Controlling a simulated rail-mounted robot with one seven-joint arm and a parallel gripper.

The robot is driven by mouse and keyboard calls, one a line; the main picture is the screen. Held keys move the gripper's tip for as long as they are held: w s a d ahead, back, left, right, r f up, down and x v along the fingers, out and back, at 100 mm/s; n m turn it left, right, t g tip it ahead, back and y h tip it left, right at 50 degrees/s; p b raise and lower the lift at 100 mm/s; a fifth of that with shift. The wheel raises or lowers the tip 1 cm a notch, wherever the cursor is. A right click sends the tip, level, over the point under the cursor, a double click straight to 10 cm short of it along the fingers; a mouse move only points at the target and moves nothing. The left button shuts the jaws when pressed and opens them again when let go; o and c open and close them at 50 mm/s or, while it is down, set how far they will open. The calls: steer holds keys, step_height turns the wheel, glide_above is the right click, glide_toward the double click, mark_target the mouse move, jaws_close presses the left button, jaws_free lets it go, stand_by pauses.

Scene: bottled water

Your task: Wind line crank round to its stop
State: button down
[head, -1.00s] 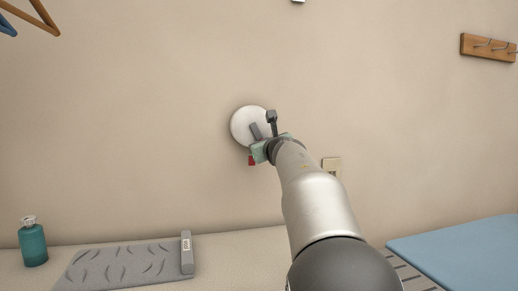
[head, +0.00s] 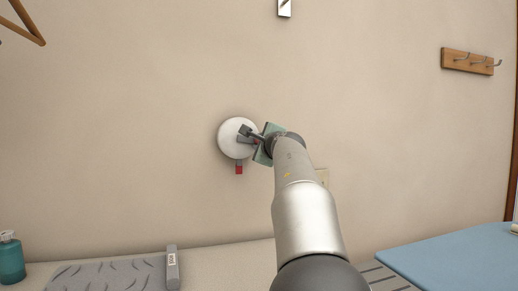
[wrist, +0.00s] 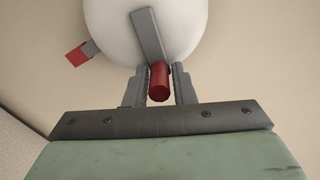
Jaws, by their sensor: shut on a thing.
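The line crank is a round white disc (head: 229,143) on the wall with a grey crank arm and a red knob. The arm (wrist: 147,32) and knob (wrist: 159,84) show clearly in the wrist view. My gripper (head: 254,137) is at the disc's right side in the head view, its fingers shut around the knob; they partly hide arm and knob there. A fixed-looking red-tipped tab (head: 239,169) sticks out below the disc. In the wrist view this tab (wrist: 78,56) is at the disc's left, clear of the crank arm.
A wooden hook rack (head: 467,61) is on the wall at right. Below are a teal bottle (head: 11,262), a grey mat (head: 110,275) and a blue surface (head: 455,262). The wall around the disc is mostly clear.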

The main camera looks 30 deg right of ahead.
steer(key=shift+a+r+n, duration=0.1)
steer(key=shift+r+n, duration=0.45)
steer(key=shift+n, duration=0.45)
steer(key=c, duration=1.3)
jaws_free()
steer(key=shift+a, duration=0.1)
steer(key=shift+c, duration=0.2)
steer(key=shift+s, duration=0.1)
